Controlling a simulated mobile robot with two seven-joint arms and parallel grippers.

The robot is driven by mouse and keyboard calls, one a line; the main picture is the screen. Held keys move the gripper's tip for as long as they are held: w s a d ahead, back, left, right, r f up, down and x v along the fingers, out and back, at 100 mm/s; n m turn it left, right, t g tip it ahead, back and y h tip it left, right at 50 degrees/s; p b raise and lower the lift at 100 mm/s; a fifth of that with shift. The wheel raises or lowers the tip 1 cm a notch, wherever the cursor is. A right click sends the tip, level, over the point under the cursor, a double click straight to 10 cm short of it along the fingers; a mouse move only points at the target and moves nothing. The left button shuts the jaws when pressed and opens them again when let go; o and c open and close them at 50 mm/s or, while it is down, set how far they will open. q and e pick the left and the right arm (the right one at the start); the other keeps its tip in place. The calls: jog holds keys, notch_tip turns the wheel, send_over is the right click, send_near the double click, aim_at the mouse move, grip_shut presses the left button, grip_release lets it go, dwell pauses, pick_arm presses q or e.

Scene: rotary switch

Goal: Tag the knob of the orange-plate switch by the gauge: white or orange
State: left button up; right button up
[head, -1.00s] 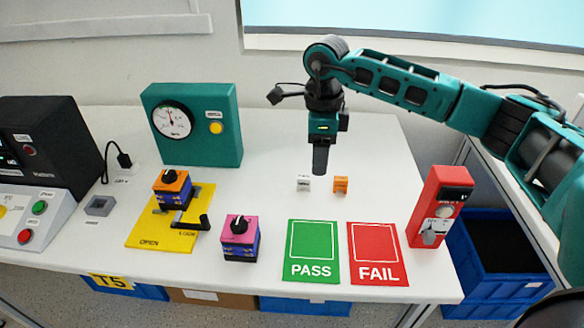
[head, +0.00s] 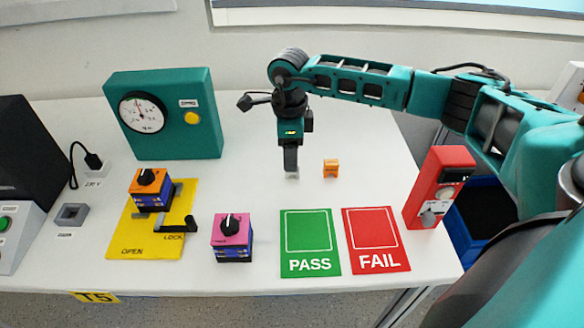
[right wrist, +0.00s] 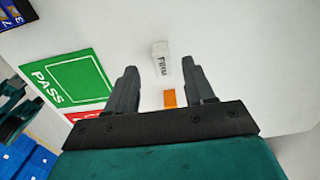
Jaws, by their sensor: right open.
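The orange-plate switch (head: 151,179) has a black knob and sits in a yellow fixture (head: 122,238) marked OPEN and LOCK. The gauge (head: 141,113) is a white dial on a teal box behind it; its reading is too small to tell. My right gripper (head: 291,166) is open, pointing down over the white tag (head: 293,176), which it partly hides. In the right wrist view the white tag (right wrist: 161,62) lies between the open fingertips (right wrist: 160,68), not gripped. The orange tag (head: 331,169) stands just to the right; it also shows in the right wrist view (right wrist: 169,98). My left gripper is out of view.
A pink-plate switch (head: 232,232) stands right of the fixture. A green PASS card (head: 309,265) and red FAIL card (head: 377,262) lie in front of the tags. A red box (head: 430,195) stands at the right table edge. The table behind the tags is clear.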

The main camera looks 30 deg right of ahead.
notch_tip(320, 180, down, 5)
jog(key=shift+w+d+r, duration=0.1)
jog(key=shift+r, duration=0.05)
grip_shut()
dwell(0.5)
jog(key=shift+r, duration=0.1)
